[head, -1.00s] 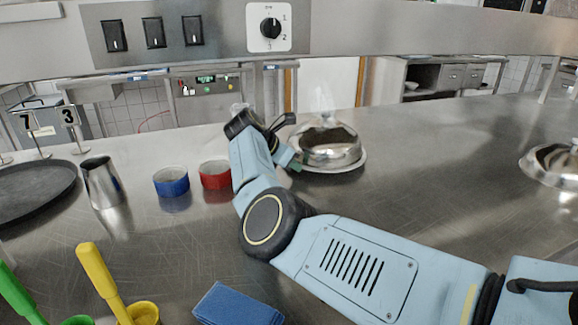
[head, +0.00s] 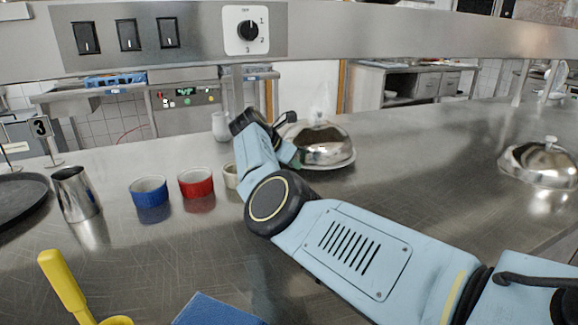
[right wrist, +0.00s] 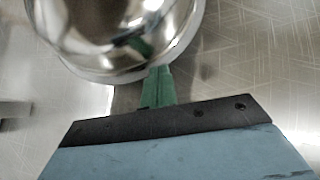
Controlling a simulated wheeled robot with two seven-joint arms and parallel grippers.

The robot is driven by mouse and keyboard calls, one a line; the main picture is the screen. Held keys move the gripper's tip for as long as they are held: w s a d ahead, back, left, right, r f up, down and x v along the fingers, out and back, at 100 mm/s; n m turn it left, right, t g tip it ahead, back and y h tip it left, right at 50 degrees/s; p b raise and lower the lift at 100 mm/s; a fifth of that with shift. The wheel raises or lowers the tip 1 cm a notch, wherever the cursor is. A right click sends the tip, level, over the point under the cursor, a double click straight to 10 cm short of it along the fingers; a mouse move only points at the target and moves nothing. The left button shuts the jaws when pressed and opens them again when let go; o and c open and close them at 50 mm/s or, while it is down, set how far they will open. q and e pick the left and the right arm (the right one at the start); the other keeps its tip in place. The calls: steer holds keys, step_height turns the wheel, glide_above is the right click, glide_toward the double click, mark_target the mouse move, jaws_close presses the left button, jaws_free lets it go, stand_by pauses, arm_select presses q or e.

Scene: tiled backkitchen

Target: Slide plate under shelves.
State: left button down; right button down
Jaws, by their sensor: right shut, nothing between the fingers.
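A plate (head: 346,165) carries a shiny silver dome cover (head: 318,147) on the steel counter, right of centre in the head view. My right gripper (head: 290,157) is at the plate's left near side. In the right wrist view the shut green fingers (right wrist: 158,86) are at the rim of the plate (right wrist: 104,77), seemingly touching it, with nothing between them. The dome (right wrist: 120,28) fills the top left there. A steel panel (head: 400,20) with switches and a knob spans the top of the head view. My left gripper is not in view.
A blue bowl (head: 150,190), a red bowl (head: 196,182), a cream bowl (head: 231,175) and a steel jug (head: 76,193) stand left of my arm. A second covered dish (head: 540,165) is at the right. The counter between the domes is clear.

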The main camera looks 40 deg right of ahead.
steer(key=shift+a, duration=0.1)
